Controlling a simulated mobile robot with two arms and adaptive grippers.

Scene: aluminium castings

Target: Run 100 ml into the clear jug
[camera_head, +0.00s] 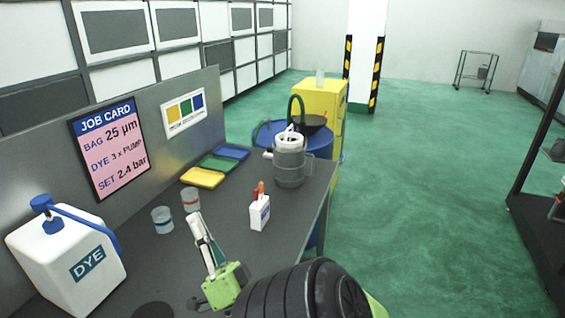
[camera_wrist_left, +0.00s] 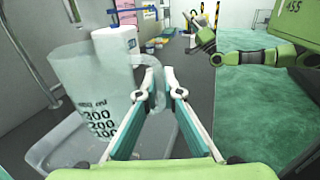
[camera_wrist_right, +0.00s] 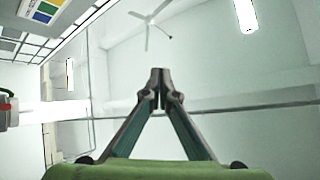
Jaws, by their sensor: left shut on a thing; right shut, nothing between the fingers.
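The clear jug (camera_wrist_left: 85,85) is at the left of the left wrist view, upright and see-through, with dark markings 300, 200 and 100. I cannot make out any liquid in it. My left gripper (camera_wrist_left: 158,82) is shut on the jug's handle at its right side. The jug is at a pale shallow basin (camera_wrist_left: 45,150); whether it touches the bottom is unclear. My right gripper (camera_head: 194,220) is shut and empty above the dark bench, fingers pointing up. It also shows shut in the right wrist view (camera_wrist_right: 159,72). The jug and my left gripper are outside the head view.
A grey pipe (camera_wrist_left: 32,50) rises left of the jug. Green floor right is open.

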